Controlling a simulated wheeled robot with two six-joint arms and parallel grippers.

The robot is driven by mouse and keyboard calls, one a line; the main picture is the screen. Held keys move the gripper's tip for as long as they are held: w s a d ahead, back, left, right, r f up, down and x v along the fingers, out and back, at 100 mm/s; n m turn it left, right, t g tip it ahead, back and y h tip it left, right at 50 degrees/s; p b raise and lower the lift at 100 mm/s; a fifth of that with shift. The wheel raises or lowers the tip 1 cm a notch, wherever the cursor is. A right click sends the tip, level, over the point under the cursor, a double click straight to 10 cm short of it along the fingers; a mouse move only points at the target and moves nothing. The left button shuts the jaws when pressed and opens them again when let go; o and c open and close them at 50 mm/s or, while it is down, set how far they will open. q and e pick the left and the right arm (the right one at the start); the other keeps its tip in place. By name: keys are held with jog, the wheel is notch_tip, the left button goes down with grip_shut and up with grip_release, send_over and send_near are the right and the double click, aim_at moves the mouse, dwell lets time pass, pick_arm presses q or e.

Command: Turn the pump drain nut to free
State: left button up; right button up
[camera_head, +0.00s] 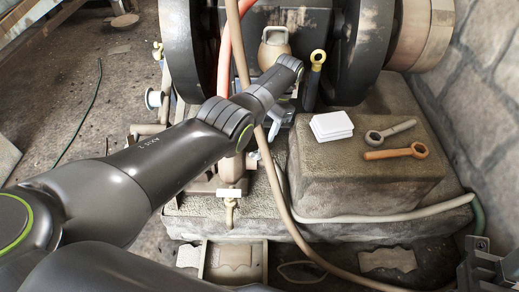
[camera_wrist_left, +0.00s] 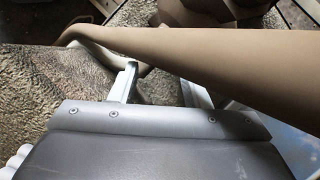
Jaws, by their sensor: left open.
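A brass fitting (camera_head: 230,212) hangs under a small white tag (camera_head: 229,193), at the front of the brown pump-like body (camera_head: 204,184) in the head view. I cannot tell for certain which part is the drain nut. My left arm crosses in front of that body. My left gripper (camera_head: 284,110) is beyond and above the brass fitting, partly hidden by its own wrist. In the left wrist view its two fingers (camera_wrist_left: 158,82) are apart with no object clearly held. A tan hose crosses their tips; I cannot tell whether it touches them. My right gripper (camera_head: 487,268) shows only partly at the bottom right.
A tan hose (camera_head: 282,200) runs down past my left wrist. Large dark wheels (camera_head: 362,45) stand behind. A tray (camera_head: 257,263) sits at the front.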

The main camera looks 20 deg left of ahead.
aim_at(257, 153)
pick_arm(q)
jog(key=shift+b+x, duration=0.9)
jog(key=shift+x, duration=2.9)
jog(key=shift+d, duration=0.1)
jog(key=shift+c, duration=0.2)
grip_shut()
